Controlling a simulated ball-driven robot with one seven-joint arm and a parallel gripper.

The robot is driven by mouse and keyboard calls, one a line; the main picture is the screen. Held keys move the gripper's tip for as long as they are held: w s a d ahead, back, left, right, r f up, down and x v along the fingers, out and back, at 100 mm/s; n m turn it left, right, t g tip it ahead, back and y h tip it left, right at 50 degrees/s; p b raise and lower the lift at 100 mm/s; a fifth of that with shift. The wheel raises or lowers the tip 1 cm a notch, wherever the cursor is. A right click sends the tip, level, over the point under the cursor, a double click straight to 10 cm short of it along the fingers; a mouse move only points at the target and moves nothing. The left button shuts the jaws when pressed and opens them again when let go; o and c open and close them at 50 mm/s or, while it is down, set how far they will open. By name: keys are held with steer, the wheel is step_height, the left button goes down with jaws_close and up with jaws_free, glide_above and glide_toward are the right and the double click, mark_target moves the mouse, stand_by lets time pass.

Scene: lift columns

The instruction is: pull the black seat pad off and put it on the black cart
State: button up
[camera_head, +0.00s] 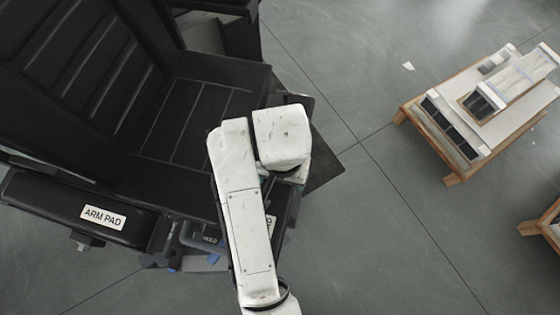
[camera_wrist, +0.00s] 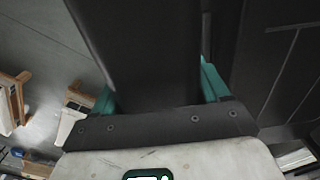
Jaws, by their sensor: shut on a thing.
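A large black seat (camera_head: 195,120) with a stitched cushion and a ribbed back fills the left of the head view. Its seams also show at the right of the wrist view (camera_wrist: 290,65). My gripper (camera_head: 287,178) is at the seat's right side, its fingers mostly hidden under my white wrist. In the wrist view, its teal fingers stand either side of a broad black padded piece (camera_wrist: 140,50) and are shut on it. Which pad this is, I cannot tell for sure. Part of a white label (camera_head: 270,224) shows beside my arm. I cannot make out a black cart for certain.
A black armrest (camera_head: 75,208) labelled ARM PAD is at the lower left, with blue-marked controls (camera_head: 205,238) near it. A dark flat plate (camera_head: 325,165) juts out right of my gripper. A wooden-framed table (camera_head: 450,178) stands at the right. Grey floor between is clear.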

steer(key=shift+s+r, duration=0.25)
steer(key=shift+s, duration=0.05)
steer(key=shift+r+p, duration=0.65)
steer(key=shift+p, duration=0.2)
stand_by(0.4)
steer(key=shift+r+p, duration=2.9)
steer(key=shift+r, duration=0.5)
